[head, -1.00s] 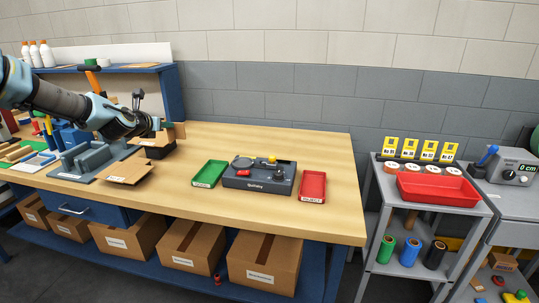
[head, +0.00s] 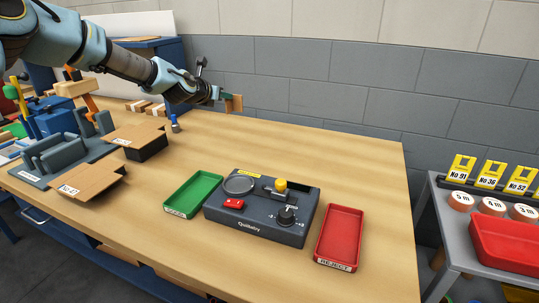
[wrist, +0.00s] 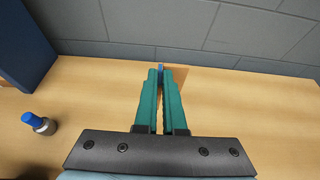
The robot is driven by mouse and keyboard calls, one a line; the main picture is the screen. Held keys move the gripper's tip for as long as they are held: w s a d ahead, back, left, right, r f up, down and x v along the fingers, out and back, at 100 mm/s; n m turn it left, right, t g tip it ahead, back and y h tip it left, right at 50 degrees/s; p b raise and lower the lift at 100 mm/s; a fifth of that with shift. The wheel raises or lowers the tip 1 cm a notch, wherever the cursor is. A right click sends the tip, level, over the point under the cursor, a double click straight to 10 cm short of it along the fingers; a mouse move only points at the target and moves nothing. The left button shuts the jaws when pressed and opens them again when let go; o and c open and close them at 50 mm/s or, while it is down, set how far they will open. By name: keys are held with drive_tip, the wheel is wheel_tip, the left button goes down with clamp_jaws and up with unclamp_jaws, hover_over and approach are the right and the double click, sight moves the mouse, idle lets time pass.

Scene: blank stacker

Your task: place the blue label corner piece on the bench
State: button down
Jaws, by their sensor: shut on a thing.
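The corner piece (head: 236,103) is a small brown angled piece at the end of my arm in the head view. In the wrist view the brown piece (wrist: 179,77) sticks out past the fingertips, with a bit of blue (wrist: 160,67) showing between them. My gripper (head: 222,97) has its teal fingers nearly together, shut on the piece, and it also shows in the wrist view (wrist: 160,75). The piece is held above the back of the wooden bench (head: 330,150), apart from the top. Most of its label is hidden by the fingers.
A small blue-capped bottle (wrist: 38,123) stands left of my gripper. A green tray (head: 194,194), a dark test device (head: 262,208) and a red reject tray (head: 339,237) stand towards the front. Open cardboard boxes (head: 137,134) are at the left. The back middle of the bench is clear.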

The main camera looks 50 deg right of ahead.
wheel_tip(320, 180, down, 9)
drive_tip(key=p, duration=0.3)
drive_tip(key=shift+f, duration=0.25)
drive_tip(key=c, duration=1)
unclamp_jaws()
drive_tip(key=shift+r, duration=0.2)
drive_tip(key=shift+s+a, duration=0.1)
drive_tip(key=shift+a, duration=0.3)
drive_tip(key=b+v, duration=0.3)
drive_tip(key=v, duration=0.8)
drive_tip(key=shift+a, duration=0.2)
